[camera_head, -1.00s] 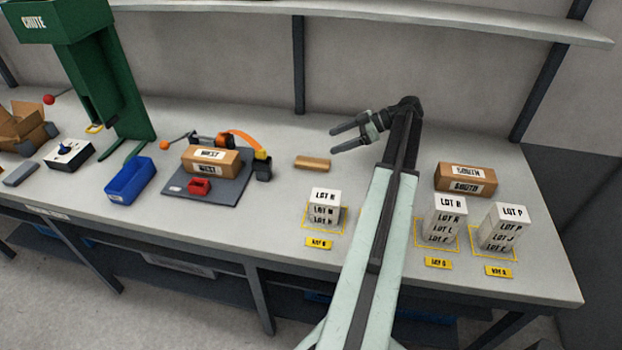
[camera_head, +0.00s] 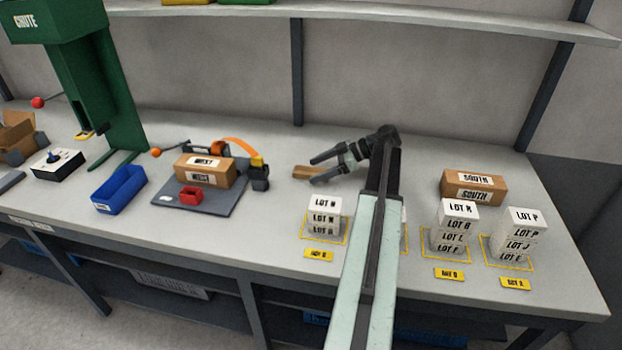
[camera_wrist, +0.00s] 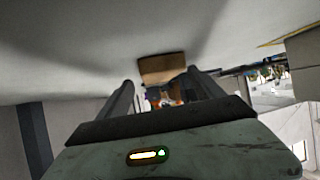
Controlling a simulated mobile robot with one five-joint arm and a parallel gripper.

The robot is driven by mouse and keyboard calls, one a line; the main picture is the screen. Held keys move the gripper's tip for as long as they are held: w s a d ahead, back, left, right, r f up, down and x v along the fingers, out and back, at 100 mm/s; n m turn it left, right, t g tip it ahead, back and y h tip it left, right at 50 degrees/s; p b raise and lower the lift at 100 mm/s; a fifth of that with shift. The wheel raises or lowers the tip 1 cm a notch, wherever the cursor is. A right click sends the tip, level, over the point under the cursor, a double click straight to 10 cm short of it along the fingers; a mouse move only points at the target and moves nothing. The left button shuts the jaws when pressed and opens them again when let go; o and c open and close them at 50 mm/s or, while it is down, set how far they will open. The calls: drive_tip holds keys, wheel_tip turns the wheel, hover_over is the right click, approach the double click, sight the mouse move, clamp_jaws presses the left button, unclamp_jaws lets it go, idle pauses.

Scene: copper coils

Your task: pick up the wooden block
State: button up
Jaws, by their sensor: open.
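The wooden block (camera_head: 304,172) is small and light brown. It lies on the grey bench left of my arm, its right end partly covered by my gripper in the head view. My gripper (camera_head: 314,170) is open, its two fingers pointing left at the block. In the wrist view, the block (camera_wrist: 162,68) shows just ahead of and between the fingers of my gripper (camera_wrist: 160,84). Nothing is held. I cannot tell whether a finger touches the block.
White lot-labelled stacks (camera_head: 323,217) (camera_head: 458,228) stand toward the front edge. A SOUTH box (camera_head: 473,188) is at the right. A WEST box (camera_head: 204,171), a grey plate (camera_head: 222,208) and a blue bin (camera_head: 120,190) are at the left. A shelf (camera_head: 400,19) runs above.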

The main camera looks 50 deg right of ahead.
sight(316, 171)
drive_tip(key=shift+w+a+f, duration=0.3)
drive_tip(key=shift+r, duration=0.1)
drive_tip(key=c, duration=1.6)
wheel_tip(316, 171, up, 10)
drive_tip(key=p, duration=1)
drive_tip(key=shift+r, duration=0.1)
